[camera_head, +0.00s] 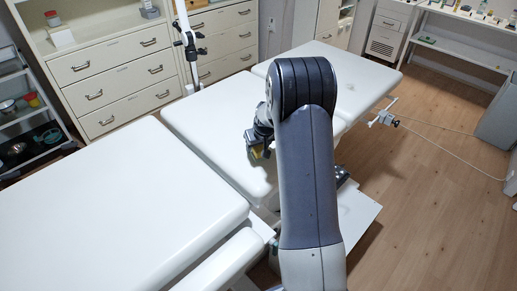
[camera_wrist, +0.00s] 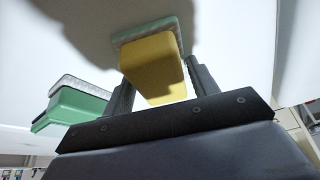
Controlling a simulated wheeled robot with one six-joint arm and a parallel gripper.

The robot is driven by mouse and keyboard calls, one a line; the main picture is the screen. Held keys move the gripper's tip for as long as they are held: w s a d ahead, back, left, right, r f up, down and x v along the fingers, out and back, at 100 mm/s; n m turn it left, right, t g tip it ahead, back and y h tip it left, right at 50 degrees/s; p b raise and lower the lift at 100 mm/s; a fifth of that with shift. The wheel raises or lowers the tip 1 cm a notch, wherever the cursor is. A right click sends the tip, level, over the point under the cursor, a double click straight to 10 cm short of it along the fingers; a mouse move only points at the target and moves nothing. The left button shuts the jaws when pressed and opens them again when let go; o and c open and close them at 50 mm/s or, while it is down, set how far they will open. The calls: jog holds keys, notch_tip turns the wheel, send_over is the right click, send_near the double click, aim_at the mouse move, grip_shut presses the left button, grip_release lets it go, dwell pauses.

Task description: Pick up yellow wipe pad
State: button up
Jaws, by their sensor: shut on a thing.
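The yellow wipe pad (camera_wrist: 152,68) sits between the two fingers of my gripper (camera_wrist: 158,88) in the wrist view. It has a yellow body and a pale green and grey layer at its far end. My gripper is shut on it. My arm hides part of that area. I cannot tell whether the pad touches the couch surface.
A green pad (camera_wrist: 80,104) with a pale layer is left of my gripper in the wrist view. The white couch (camera_head: 90,215) has several cushion sections with gaps. Drawers (camera_head: 115,75) stand behind it. A white stand (camera_head: 188,45) rises at its far edge. The wooden floor (camera_head: 420,190) at right is mostly clear.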

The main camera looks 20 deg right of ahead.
jog(key=c, duration=0.3)
notch_tip(320, 180, up, 10)
jog(key=shift+r, duration=0.1)
dwell(0.4)
